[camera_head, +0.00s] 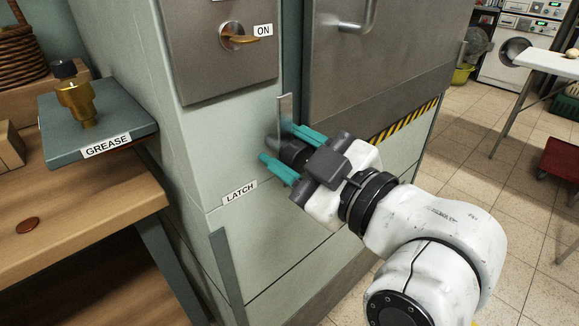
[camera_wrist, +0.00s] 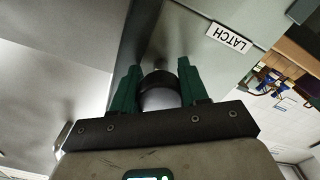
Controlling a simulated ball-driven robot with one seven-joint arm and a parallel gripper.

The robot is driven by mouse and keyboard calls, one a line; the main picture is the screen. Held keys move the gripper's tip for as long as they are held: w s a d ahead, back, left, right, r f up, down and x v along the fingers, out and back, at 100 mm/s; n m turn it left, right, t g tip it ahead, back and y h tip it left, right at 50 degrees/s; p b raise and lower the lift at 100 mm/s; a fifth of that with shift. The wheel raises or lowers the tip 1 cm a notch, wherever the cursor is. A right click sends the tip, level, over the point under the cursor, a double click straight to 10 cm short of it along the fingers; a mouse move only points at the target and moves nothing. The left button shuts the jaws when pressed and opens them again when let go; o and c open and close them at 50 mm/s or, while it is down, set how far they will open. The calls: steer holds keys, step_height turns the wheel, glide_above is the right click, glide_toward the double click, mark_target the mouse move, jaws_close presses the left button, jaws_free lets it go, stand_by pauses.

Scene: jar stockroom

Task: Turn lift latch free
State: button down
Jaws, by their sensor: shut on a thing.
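The latch (camera_head: 285,113) is a grey metal bar standing upright on the cabinet front, above the LATCH label (camera_head: 239,194). Its dark round knob (camera_head: 294,152) sits between the teal fingers of my gripper (camera_head: 281,150). In the wrist view the dark knob (camera_wrist: 159,91) fills the space between the two teal fingertips of my gripper (camera_wrist: 158,84). My gripper is shut on the knob. The LATCH label also shows in the wrist view (camera_wrist: 229,38). The foot of the bar is partly hidden behind the knob and fingers.
A metal door (camera_head: 384,60) with a handle is at upper right. A shelf (camera_head: 98,118) labelled GREASE holds a brass grease cup (camera_head: 76,100) at left.

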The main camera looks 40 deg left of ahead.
steer(key=shift+s+r+n+b, duration=0.1)
steer(key=shift+r+n+b, duration=0.1)
steer(key=shift+n+b, duration=0.35)
steer(key=shift+a, duration=0.1)
steer(key=shift+s+n, duration=0.15)
steer(key=shift+n, duration=0.2)
steer(key=c, duration=0.6)
jaws_free()
steer(key=shift+s+a, duration=0.1)
steer(key=shift+f, duration=0.1)
steer(key=shift+d, duration=0.4)
steer(key=d, duration=0.6)
steer(key=d+p, duration=0.1)
steer(key=d, duration=0.3)
steer(key=shift+s, duration=0.3)
steer(key=shift+w, duration=0.1)
